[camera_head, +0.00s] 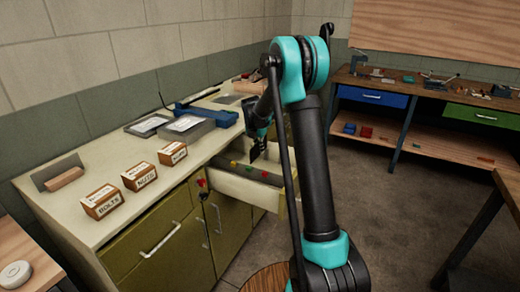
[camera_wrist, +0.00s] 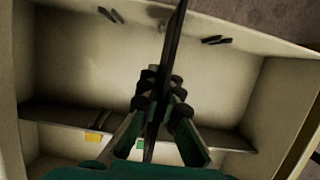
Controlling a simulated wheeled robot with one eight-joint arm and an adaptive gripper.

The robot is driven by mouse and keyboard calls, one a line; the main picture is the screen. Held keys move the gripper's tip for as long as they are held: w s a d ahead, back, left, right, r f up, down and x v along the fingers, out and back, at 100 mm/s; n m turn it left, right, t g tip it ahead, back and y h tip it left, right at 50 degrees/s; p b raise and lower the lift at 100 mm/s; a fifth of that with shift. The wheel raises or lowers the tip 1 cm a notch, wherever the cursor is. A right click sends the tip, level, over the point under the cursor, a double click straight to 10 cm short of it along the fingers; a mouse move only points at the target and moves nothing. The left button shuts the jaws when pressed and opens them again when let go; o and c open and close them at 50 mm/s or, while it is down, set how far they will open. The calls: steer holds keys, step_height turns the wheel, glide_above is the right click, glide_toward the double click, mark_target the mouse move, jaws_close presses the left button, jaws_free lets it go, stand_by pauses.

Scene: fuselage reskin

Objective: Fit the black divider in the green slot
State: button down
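My gripper (camera_wrist: 160,85) is shut on the black divider (camera_wrist: 173,40), a thin dark plate seen nearly edge-on in the wrist view. In the head view my gripper (camera_head: 259,132) hangs over the open drawer (camera_head: 240,190), with the divider (camera_head: 258,151) below its fingers. The green marker (camera_head: 249,168) sits between a yellow marker (camera_head: 234,163) and a red one (camera_head: 264,174). In the wrist view the green marker (camera_wrist: 140,144) shows just left of the divider, on the cross wall. The slot itself is not clear, and I cannot tell whether the divider touches the drawer.
The cream counter (camera_head: 110,225) holds boxes labelled bolts (camera_head: 102,202) and nuts (camera_head: 139,176), a third box (camera_head: 172,153) and grey trays (camera_head: 187,127). A workbench (camera_head: 430,85) stands behind; the floor (camera_head: 400,200) at right is clear.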

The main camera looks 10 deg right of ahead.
mark_target(261, 166)
steer(key=shift+f, duration=3.7)
steer(key=c, duration=1.6)
jaws_free()
steer(key=shift+c, duration=0.2)
steer(key=shift+r, duration=0.1)
steer(key=v, duration=1.1)
steer(key=shift+s+a+r, duration=0.1)
steer(key=shift+r, duration=0.3)
steer(key=shift+s, duration=0.1)
